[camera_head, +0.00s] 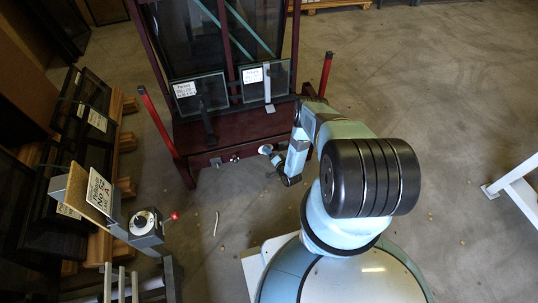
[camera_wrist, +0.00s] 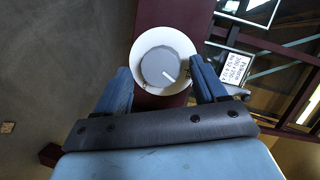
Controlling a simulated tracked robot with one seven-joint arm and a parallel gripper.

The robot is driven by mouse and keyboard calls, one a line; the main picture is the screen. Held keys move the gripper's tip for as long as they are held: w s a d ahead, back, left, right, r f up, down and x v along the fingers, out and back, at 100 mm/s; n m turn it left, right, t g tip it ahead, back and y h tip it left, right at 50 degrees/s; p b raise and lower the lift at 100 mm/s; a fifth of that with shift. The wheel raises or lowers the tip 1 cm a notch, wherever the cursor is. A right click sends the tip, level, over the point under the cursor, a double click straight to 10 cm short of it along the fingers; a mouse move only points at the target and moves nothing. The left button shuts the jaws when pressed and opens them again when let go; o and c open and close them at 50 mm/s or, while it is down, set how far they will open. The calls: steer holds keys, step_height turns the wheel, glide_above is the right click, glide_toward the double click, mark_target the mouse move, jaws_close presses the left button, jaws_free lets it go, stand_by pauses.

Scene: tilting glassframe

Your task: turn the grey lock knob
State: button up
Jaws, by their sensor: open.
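The grey lock knob (camera_wrist: 160,68) is round, with a white pointer line toward its lower right, and sits on a white disc (camera_wrist: 146,44). It is mounted on a dark red beam (camera_wrist: 173,16) of the frame. My gripper (camera_wrist: 160,66) is open, with one blue finger to the left of the knob and one to the right. The knob shows between them; whether either finger touches it I cannot tell. In the head view my gripper (camera_head: 277,162) is small at the front edge of the dark red glass frame (camera_head: 235,128).
Glass panes (camera_head: 201,94) with paper labels stand on the frame. A grey stand with a dial (camera_head: 144,222) and a red-ball lever is at the left. A white metal leg (camera_head: 512,185) is at the right.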

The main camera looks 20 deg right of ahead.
steer(key=shift+s, duration=0.1)
steer(key=v, duration=1.3)
steer(key=shift+s, duration=0.3)
steer(key=shift+d, duration=0.1)
steer(key=a+r+n+g+h, duration=0.25)
steer(key=a+n+h, duration=0.2)
steer(key=n, duration=0.35)
steer(key=shift+t, duration=0.45)
steer(key=x, duration=1.4)
steer(key=shift+a, duration=0.25)
steer(key=c, duration=1)
